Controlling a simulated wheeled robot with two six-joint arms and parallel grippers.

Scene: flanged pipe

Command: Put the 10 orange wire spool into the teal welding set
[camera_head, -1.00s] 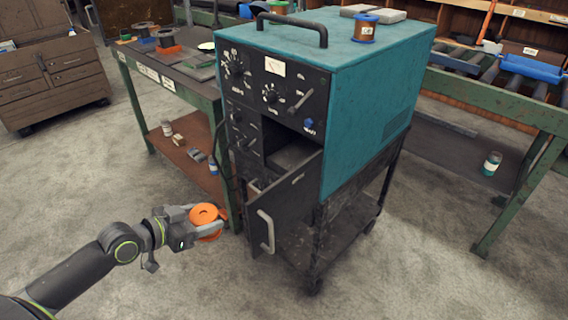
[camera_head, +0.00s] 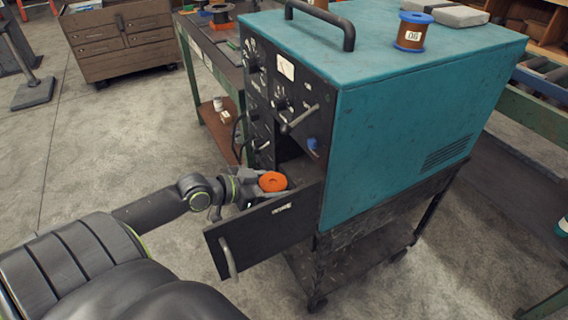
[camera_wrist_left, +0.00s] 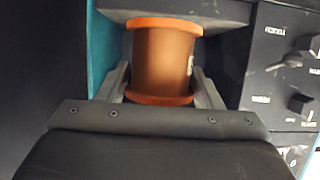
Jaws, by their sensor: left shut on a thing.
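The orange wire spool (camera_head: 272,181) is held in my left gripper (camera_head: 262,186), at the open compartment in the front of the teal welding set (camera_head: 420,120). In the left wrist view the spool (camera_wrist_left: 165,60) has orange flanges and a copper-brown winding, and the gripper fingers (camera_wrist_left: 163,88) close on its two sides. The welding set's black door (camera_head: 265,232) stands open in front of the arm, with a pale handle. The compartment's inside is mostly hidden by the spool, gripper and door. My right gripper is not in view.
A green-framed workbench (camera_head: 215,70) stands behind at left.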

